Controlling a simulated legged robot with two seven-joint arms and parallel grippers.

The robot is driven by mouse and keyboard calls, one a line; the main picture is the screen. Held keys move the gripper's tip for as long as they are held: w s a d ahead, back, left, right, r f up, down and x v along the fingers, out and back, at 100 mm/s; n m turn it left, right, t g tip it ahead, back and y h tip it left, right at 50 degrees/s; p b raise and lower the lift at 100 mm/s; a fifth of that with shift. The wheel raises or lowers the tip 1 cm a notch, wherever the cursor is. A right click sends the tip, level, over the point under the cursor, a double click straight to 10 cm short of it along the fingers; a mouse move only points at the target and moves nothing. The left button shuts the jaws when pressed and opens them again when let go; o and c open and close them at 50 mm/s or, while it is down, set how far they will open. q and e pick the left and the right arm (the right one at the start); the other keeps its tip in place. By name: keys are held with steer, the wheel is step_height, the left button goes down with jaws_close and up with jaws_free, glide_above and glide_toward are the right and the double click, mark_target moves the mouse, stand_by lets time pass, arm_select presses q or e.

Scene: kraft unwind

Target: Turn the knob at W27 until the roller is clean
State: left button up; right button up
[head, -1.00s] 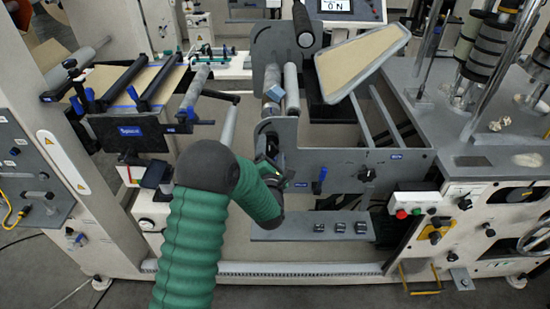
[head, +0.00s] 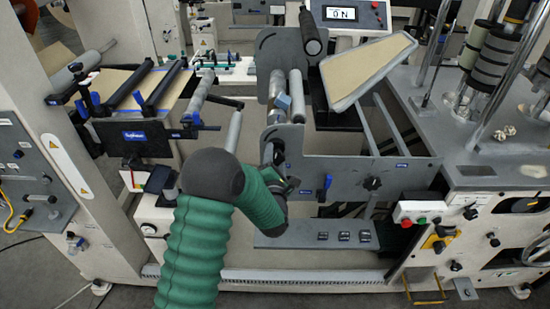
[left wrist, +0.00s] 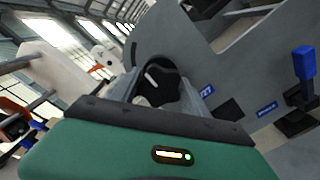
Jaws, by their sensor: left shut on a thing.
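A black knob with a white mark (left wrist: 158,82) sits on the grey side plate in the left wrist view, beside a small blue label ending in "27" (left wrist: 207,90). My left gripper (left wrist: 160,95) is shut on this knob, with a finger on each side of it. In the head view my left gripper (head: 275,172) is at the left end of the grey side plate (head: 345,155), and my arm and gripper mostly hide the knob. A pale metal roller (head: 298,95) stands behind the plate with a blue-grey block (head: 283,102) against it. I cannot tell how clean the roller is. My right gripper is not in view.
A blue lever (head: 325,187) and another black knob (head: 372,183) are on the same plate to the right. A grey shelf (head: 285,238) with several small black items lies below. A display (head: 343,14) reads "ON".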

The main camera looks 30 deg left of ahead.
arm_select(q)
steer(key=m, duration=0.3)
steer(key=shift+d+f+m, duration=0.15)
steer(key=shift+f+m, duration=0.05)
steer(key=shift+m, duration=0.2)
steer(key=m, duration=0.4)
steer(key=shift+b, duration=0.4)
steer(key=m, duration=0.6)
steer(key=shift+m, duration=0.3)
steer(key=o, duration=1.1)
steer(key=shift+f, duration=0.1)
steer(key=shift+o, duration=1.3)
steer(key=v, duration=0.7)
steer(key=shift+r+b, duration=0.25)
steer(key=shift+b, duration=0.2)
